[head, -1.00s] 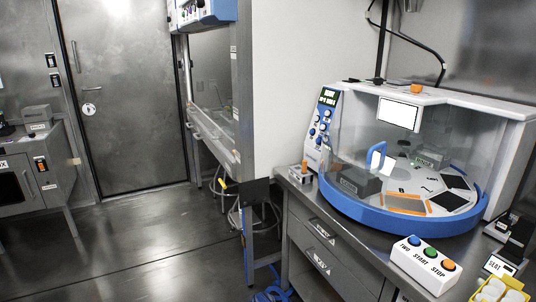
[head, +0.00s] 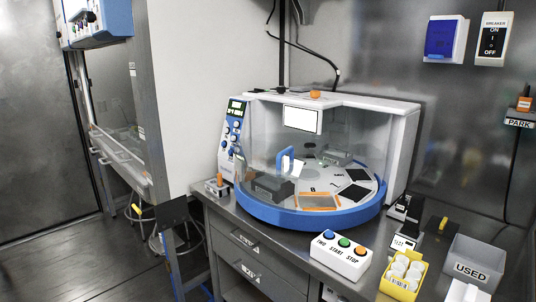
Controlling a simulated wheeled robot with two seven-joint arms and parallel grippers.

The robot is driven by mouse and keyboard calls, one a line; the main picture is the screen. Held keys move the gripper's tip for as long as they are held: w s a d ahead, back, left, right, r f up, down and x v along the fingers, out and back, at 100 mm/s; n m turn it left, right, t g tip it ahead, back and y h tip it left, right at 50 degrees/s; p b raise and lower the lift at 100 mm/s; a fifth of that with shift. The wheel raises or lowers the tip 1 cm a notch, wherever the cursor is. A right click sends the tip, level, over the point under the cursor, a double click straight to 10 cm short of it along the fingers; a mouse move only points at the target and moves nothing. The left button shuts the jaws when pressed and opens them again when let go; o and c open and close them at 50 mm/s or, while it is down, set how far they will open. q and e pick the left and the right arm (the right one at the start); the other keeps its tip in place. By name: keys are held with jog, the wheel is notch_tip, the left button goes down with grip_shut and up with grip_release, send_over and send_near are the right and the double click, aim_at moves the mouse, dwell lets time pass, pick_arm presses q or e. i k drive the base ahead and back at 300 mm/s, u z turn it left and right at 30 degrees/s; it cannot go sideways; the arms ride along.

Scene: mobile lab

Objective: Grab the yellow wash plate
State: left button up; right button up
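A yellow holder (head: 399,290) with several white round pieces in it stands on the counter at the lower right of the head view. It is the largest yellow thing on the counter, but I cannot tell whether it is the wash plate. A small yellow piece (head: 443,224) sits on a dark item farther back, to the left of the grey bin; it is too small to make out. Neither of my grippers is in view.
A round blue-rimmed machine (head: 302,219) with a clear cover stands on the counter. A white box with three buttons (head: 338,265) is in front of it. A grey bin marked USED (head: 473,271) is right of the yellow holder. Floor (head: 75,262) at left is clear.

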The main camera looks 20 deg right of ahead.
aim_at(405, 273)
jog(key=u, duration=0.65)
jog(key=i, duration=2.1)
jog(key=z, duration=2.95)
